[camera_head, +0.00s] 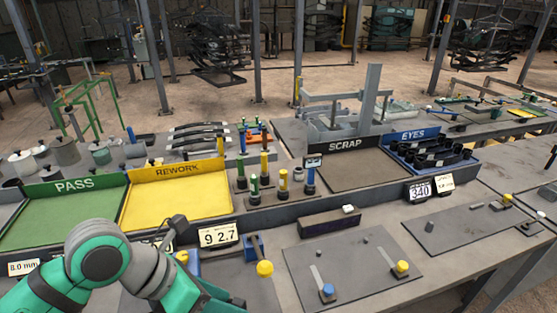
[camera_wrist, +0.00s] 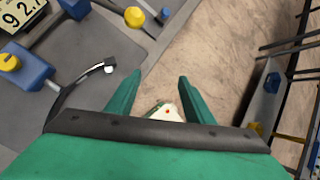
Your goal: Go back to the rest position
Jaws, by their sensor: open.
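In the head view my green arm is at the lower left, in front of the yellow REWORK tray (camera_head: 150,206), and the fingertips are not visible there. A small pale object (camera_wrist: 163,110) shows low between the finger bases; I cannot tell what it is.
The green PASS tray (camera_head: 60,217), brown SCRAP tray (camera_head: 365,170) and blue EYES bin (camera_head: 405,136) stand along the back. A blue fixture with a yellow knob (camera_head: 264,268) is near my arm. Flat plates (camera_head: 350,265) with small knobs lie at the right.

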